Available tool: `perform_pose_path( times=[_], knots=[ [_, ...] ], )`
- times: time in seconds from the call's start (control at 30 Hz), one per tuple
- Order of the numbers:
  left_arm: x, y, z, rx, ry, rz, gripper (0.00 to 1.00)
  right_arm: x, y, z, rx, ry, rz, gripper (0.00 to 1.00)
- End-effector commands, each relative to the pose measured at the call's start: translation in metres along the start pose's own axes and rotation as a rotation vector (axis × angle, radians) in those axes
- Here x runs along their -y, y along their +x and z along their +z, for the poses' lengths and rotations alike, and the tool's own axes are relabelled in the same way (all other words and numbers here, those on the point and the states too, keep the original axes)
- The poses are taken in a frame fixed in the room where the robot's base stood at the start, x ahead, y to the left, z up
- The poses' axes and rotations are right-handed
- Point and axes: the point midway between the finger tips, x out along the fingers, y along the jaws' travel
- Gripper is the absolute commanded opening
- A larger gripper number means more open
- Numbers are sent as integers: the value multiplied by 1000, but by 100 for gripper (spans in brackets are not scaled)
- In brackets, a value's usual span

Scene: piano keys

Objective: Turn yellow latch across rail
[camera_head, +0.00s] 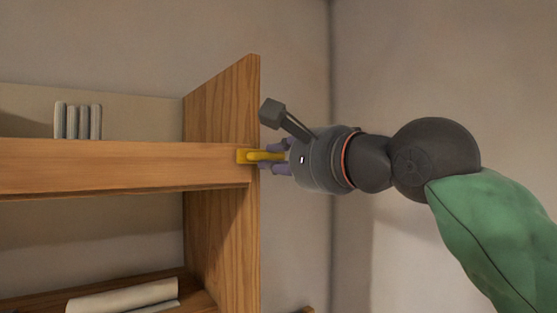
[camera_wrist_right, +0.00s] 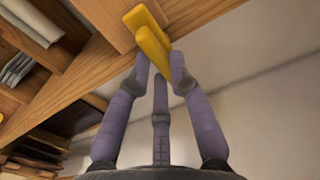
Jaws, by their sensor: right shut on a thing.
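The yellow latch (camera_head: 262,156) sits at the right end of the wooden rail (camera_head: 120,166). Its base plate lies against the rail and its handle points right, away from the rail, into my right gripper. My right gripper (camera_head: 272,160) comes in from the right and is shut on the latch handle. In the right wrist view the yellow latch (camera_wrist_right: 150,38) shows at the top, with its handle end between the purple-grey fingers of the right gripper (camera_wrist_right: 160,78). The fingertips hide part of the handle. My left gripper is not in view.
The rail belongs to a wooden shelf with an upright side panel (camera_head: 228,220). Several grey upright items (camera_head: 78,121) stand behind the rail. A rolled white item (camera_head: 122,296) lies on the lower shelf. The space right of the panel is open up to the wall.

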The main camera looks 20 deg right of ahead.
Motion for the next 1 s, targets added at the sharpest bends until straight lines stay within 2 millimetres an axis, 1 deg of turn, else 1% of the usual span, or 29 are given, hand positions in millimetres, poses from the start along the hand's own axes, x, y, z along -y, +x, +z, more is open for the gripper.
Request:
perform_pose_path(
  times=[0.03,0.07,0.1,0.13,0.43,0.57,0.67,1.0],
  knots=[
    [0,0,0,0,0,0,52,-1,0,0,0,1,2,24],
    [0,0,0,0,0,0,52,-1,0,0,0,1,2,32],
    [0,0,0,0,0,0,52,-1,0,0,0,1,2,44],
    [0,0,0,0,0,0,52,-1,0,0,0,1,2,45],
    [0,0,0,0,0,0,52,0,0,0,0,0,1,45],
    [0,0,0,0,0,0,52,0,-7,0,0,-1,0,45],
    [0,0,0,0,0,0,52,0,-21,0,2,-1,-1,45],
    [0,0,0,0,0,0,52,0,-88,1,5,0,-1,45]
  ],
)
